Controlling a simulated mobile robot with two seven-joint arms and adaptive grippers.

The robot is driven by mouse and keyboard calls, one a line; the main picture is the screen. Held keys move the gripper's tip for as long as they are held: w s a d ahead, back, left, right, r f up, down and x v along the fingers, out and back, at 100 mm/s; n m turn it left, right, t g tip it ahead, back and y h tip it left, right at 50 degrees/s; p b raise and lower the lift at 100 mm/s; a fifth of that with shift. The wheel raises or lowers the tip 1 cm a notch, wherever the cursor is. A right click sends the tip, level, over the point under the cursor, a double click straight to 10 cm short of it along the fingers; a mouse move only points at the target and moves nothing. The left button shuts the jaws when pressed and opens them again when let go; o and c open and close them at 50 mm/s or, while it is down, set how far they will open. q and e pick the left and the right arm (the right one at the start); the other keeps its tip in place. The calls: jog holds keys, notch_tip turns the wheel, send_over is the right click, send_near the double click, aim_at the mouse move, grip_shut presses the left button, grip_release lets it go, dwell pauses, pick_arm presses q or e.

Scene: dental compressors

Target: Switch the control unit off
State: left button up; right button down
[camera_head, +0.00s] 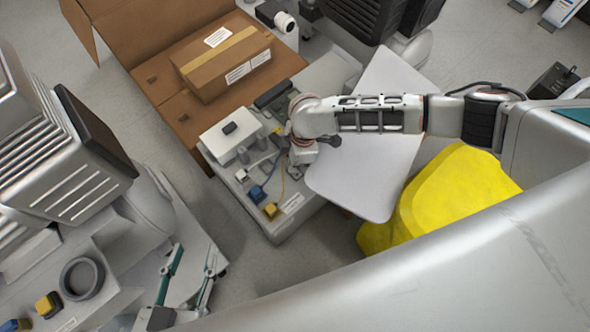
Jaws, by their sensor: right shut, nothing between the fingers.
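A grey compressor base (283,226) stands in the middle, carrying a white box (222,143) with a small dark switch (230,128) on top. I take this white box to be the control unit; the switch position is too small to read. My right gripper (291,150) is over the base, right of the white box and apart from it. It is seen from above, its fingertips mostly hidden by the wrist; it looks shut and empty. My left gripper (194,256) is at the lower left, its teal-marked fingers spread and empty.
Blue (257,193) and yellow (270,210) fittings with cables sit on the base near my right gripper. An open cardboard box (140,38) holding a carton (222,65) lies behind. A white panel (375,165) and a yellow bag (450,195) are at right. Another ribbed compressor (70,170) stands left.

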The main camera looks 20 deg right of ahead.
jog(key=shift+f, duration=0.15)
jog(key=shift+w+r+p, duration=0.1)
jog(key=shift+r+p, duration=0.55)
jog(key=shift+r, duration=0.45)
jog(key=shift+r+p, duration=1.65)
jog(key=shift+r, duration=0.85)
pick_arm(q)
jog(key=w+r+t, duration=0.1)
jog(key=w+r, duration=0.2)
jog(key=r, duration=0.6)
jog(key=shift+w+r+t, duration=0.3)
jog(key=shift+w+t, duration=0.1)
pick_arm(e)
jog(key=shift+f, duration=0.1)
